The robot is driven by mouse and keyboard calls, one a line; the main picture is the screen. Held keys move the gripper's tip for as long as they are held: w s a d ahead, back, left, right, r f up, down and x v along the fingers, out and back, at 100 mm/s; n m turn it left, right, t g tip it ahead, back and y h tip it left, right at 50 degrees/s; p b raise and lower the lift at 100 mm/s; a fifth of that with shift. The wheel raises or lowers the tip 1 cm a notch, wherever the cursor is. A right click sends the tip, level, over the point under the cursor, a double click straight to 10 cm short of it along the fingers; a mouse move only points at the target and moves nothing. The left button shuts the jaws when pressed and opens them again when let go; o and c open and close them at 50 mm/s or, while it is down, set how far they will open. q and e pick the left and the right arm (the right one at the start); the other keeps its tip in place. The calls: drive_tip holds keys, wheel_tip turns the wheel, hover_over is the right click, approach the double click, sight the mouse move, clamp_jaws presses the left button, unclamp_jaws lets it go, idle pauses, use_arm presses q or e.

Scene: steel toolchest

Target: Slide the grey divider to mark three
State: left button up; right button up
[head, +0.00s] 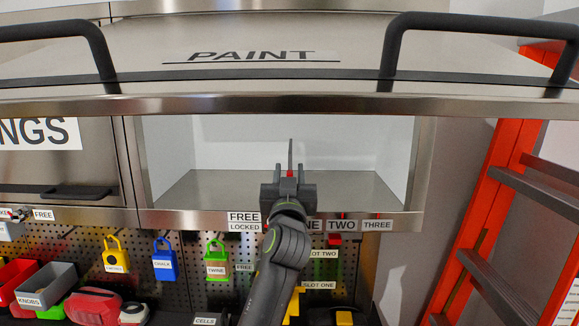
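An open compartment (170,205) has a front rail with marks: ONE, partly hidden by my arm, TWO (341,226) and THREE (377,225). A thin grey upright piece, seemingly the divider (290,153) seen edge-on, stands inside the compartment, left of mark TWO. My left gripper (290,172) is at the compartment's front, pointing inward, its fingers on either side of the divider's line. A small red part shows between the fingers. I cannot tell whether they touch or grip the divider. Its lower part is hidden. My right gripper is out of view.
A raised lid marked PAINT with dark handles (400,55) hangs above the opening. A FREE/LOCKED label (244,222) is left of my arm. Padlocks hang on the pegboard below. An orange ladder (487,205) stands right. The compartment's right side is clear.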

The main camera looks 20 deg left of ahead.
use_arm(q)
drive_tip(key=shift+s+d+r, duration=0.15)
drive_tip(key=shift+s, duration=0.2)
drive_tip(key=shift+s+d+r, duration=0.1)
drive_tip(key=shift+s+r, duration=0.05)
drive_tip(key=shift+s, duration=0.1)
drive_tip(key=shift+c, duration=0.8)
drive_tip(key=shift+s, duration=0.1)
drive_tip(key=shift+c, duration=1.2)
clamp_jaws()
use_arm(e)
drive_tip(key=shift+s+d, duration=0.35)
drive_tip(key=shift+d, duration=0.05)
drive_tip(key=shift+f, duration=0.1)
